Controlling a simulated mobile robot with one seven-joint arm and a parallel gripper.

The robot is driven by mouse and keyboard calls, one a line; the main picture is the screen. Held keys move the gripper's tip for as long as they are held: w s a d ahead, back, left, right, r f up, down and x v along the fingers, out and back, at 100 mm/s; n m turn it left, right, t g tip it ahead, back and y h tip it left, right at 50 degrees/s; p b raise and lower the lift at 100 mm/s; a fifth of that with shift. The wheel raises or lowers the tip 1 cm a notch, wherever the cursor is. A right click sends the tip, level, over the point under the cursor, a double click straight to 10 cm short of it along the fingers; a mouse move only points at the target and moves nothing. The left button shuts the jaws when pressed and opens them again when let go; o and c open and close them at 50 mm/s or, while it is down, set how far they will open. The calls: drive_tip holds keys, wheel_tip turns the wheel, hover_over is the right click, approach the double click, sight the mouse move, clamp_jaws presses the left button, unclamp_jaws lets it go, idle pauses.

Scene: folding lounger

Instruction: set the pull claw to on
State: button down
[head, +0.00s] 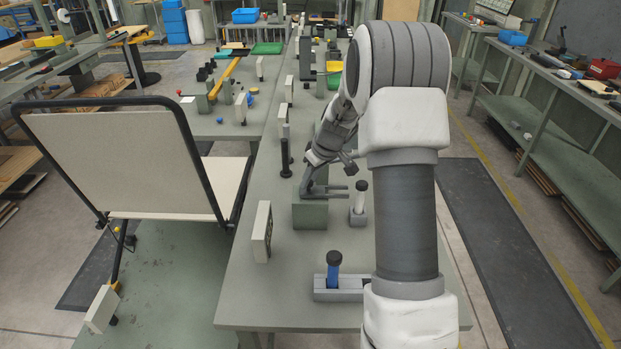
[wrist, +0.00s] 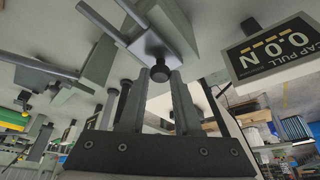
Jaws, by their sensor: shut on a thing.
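The pull claw appears to be the grey-green block (head: 310,215) on the bench with two grey prongs (head: 338,188) reaching to the right from its top. My gripper (head: 308,186) is at the top of this block, seen small and partly hidden in the head view. In the wrist view my gripper (wrist: 160,78) has its fingertips around a small black knob (wrist: 160,72) on a grey housing (wrist: 152,45) and is shut on it. Prongs and grey-green blocks show beyond it. I cannot tell the claw's on or off setting.
A display panel (wrist: 275,45) reads "CAP PULL 0.0 N". A folding lounger (head: 115,160) stands at the left.

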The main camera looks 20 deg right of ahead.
drive_tip(key=shift+s+d+f+b, duration=0.1)
drive_tip(key=shift+d+f+b, duration=0.05)
drive_tip(key=shift+d+b, duration=0.25)
drive_tip(key=d+b, duration=0.1)
drive_tip(key=s+d+b, duration=0.1)
drive_tip(key=d, duration=0.1)
drive_tip(key=shift+s+d, duration=0.45)
drive_tip(key=shift+d, duration=0.2)
drive_tip(key=c, duration=0.6)
unclamp_jaws()
drive_tip(key=shift+r, duration=0.2)
wheel_tip(320, 180, up, 16)
hover_over(325, 190)
drive_tip(key=s+d, duration=0.4)
drive_tip(key=s, duration=0.3)
drive_tip(key=shift+s+a, duration=0.15)
drive_tip(key=shift+s, duration=0.05)
